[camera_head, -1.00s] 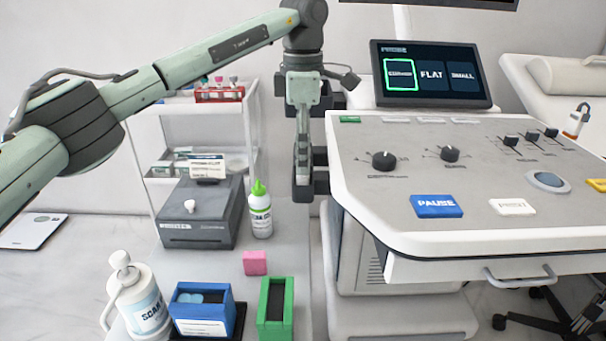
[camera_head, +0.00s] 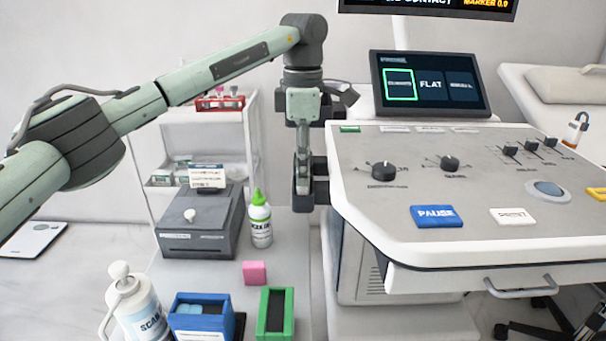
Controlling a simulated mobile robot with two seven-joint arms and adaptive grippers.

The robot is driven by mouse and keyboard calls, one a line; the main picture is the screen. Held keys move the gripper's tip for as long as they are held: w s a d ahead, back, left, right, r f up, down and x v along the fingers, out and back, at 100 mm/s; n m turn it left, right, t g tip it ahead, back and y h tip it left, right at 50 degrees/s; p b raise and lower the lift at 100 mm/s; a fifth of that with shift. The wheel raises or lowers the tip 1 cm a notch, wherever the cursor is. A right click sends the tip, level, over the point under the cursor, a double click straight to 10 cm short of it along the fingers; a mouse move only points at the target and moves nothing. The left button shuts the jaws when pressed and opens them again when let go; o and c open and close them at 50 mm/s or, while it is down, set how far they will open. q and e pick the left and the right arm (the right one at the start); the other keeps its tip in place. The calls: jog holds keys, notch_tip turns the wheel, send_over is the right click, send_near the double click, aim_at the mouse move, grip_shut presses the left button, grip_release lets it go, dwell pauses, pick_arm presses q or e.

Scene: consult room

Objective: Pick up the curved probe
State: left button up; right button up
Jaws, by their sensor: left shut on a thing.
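My left gripper (camera_head: 303,203) points down beside the left edge of the ultrasound console (camera_head: 350,215). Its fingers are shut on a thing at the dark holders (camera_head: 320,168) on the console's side. The curved probe cannot be made out clearly; the fingers and wrist hide most of that spot. The console's touch screen (camera_head: 430,84) shows several probe choices, the leftmost outlined in green.
A grey box (camera_head: 205,235), a green-capped bottle (camera_head: 260,218), a pink block (camera_head: 255,272), a blue bin (camera_head: 200,318), a green bin (camera_head: 276,318) and a pump bottle (camera_head: 138,310) stand at left. A white cart (camera_head: 205,125) is behind.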

pick_arm(q)
jog(key=shift+r, duration=0.65)
notch_tip(320, 180, up, 3)
jog(key=shift+f, duration=0.15)
jog(key=s+a+r+p, duration=0.3)
jog(key=s+a+r, duration=0.3)
jog(key=a+r, duration=0.4)
notch_tip(320, 180, up, 2)
jog(key=shift+r, duration=0.1)
pick_arm(e)
notch_tip(320, 180, up, 8)
jog(key=shift+d, duration=0.15)
